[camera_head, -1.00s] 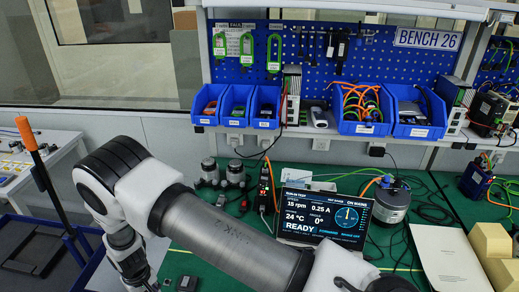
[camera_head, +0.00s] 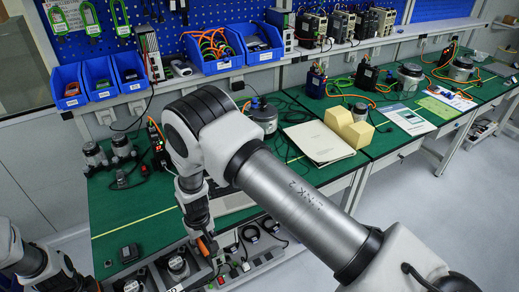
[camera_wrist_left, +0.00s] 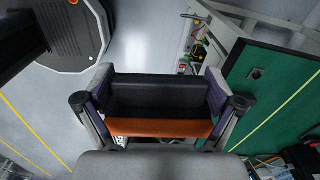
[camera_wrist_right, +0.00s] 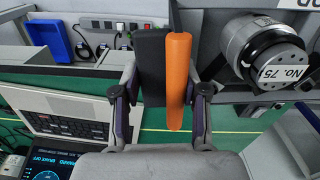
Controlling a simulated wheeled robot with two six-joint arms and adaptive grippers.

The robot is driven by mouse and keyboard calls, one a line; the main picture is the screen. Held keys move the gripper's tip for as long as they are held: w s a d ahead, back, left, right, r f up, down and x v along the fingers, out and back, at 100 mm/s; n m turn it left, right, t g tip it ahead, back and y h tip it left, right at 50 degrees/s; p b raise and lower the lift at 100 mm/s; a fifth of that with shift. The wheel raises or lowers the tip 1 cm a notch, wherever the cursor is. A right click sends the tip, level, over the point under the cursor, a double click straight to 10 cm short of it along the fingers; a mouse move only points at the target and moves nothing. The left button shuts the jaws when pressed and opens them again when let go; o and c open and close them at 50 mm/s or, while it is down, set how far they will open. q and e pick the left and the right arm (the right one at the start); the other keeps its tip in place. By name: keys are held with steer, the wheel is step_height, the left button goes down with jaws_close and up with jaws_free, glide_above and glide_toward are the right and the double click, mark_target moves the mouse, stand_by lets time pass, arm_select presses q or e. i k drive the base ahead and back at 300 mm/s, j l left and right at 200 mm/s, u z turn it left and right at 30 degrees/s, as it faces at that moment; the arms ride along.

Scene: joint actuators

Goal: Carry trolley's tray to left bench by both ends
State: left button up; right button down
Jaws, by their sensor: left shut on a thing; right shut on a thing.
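The grey tray (camera_head: 270,262) carries several actuators and shows at the bottom of the head view, partly cut off, in front of or over the near edge of the green bench (camera_head: 130,205). My right gripper (camera_head: 203,236) is shut on an orange handle (camera_wrist_right: 177,80) at one end, beside an actuator marked No. 75 (camera_wrist_right: 262,58). My left gripper (camera_wrist_left: 160,105) is shut on another orange handle (camera_wrist_left: 160,128) with a dark block behind it. The tray's underside is hidden.
An open laptop (camera_wrist_right: 70,110) stands on the bench, mostly behind my right arm in the head view. Two actuators (camera_head: 122,146) and a small dark box (camera_head: 129,253) are on the green top. A folder (camera_head: 318,143) and yellow blocks (camera_head: 350,125) lie right. Bare floor is at far right.

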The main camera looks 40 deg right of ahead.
mark_target(151, 216)
steer(key=i+j+z, duration=0.25)
steer(key=i, duration=0.25)
steer(key=i+l, duration=0.1)
steer(key=i, duration=0.35)
